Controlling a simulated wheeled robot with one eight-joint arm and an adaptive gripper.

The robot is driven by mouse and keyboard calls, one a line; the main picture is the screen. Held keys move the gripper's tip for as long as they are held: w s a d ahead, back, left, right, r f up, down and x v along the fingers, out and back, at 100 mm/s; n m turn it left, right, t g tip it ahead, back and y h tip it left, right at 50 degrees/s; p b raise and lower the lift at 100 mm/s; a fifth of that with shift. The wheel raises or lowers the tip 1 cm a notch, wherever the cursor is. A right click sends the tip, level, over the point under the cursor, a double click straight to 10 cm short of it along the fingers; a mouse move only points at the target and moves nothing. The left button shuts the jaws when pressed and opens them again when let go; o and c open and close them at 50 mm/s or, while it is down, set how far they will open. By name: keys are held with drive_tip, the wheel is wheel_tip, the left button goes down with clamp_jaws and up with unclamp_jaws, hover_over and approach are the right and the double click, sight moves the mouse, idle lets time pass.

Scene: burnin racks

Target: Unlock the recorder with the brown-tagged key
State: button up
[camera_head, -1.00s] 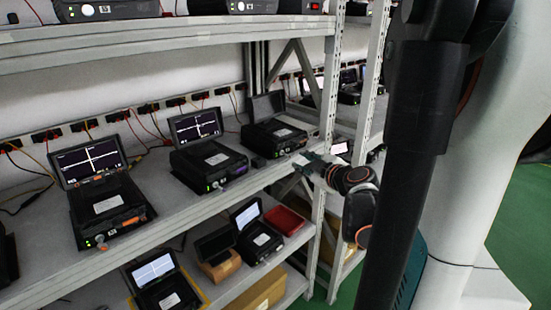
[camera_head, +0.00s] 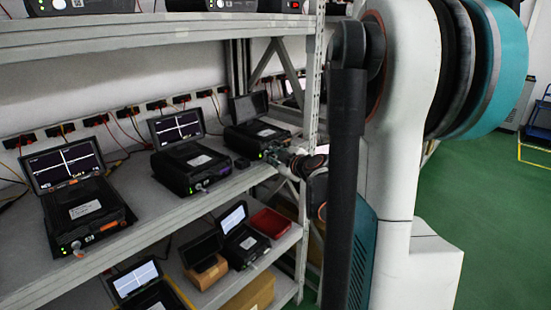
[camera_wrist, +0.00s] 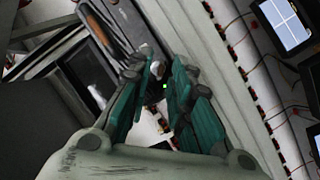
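The recorder before me (camera_head: 258,134) is a dark box with a raised screen, third along the middle shelf. My gripper (camera_head: 277,153) is at its front right corner. In the wrist view, the green fingers of my gripper (camera_wrist: 166,75) lean toward each other with a narrow gap. A small silver round part (camera_wrist: 156,70) and a green light show at or just beyond the fingertips. A brown strip (camera_wrist: 97,26) lies on the dark body at upper left. I cannot make out a key or its tag, or whether the fingers hold anything.
Two more recorders, one with an orange strip (camera_head: 78,212) and one with a purple mark (camera_head: 188,167), stand left on the same shelf. A red tray (camera_head: 273,222) and more devices are below. A rack upright (camera_head: 309,120) stands close to my arm.

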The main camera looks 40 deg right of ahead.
clamp_jaws()
drive_tip(key=shift+r, duration=0.1)
drive_tip(key=m+y, duration=0.2)
drive_tip(key=m, duration=0.2)
drive_tip(key=d+m+y, duration=0.1)
drive_tip(key=m+y, duration=0.2)
drive_tip(key=m, duration=0.1)
drive_tip(key=m+y, duration=0.3)
drive_tip(key=m, duration=0.1)
drive_tip(key=shift+d+p, duration=0.35)
drive_tip(key=shift+p, duration=0.05)
idle(0.3)
idle(0.4)
drive_tip(key=shift+o, duration=1.9)
unclamp_jaws()
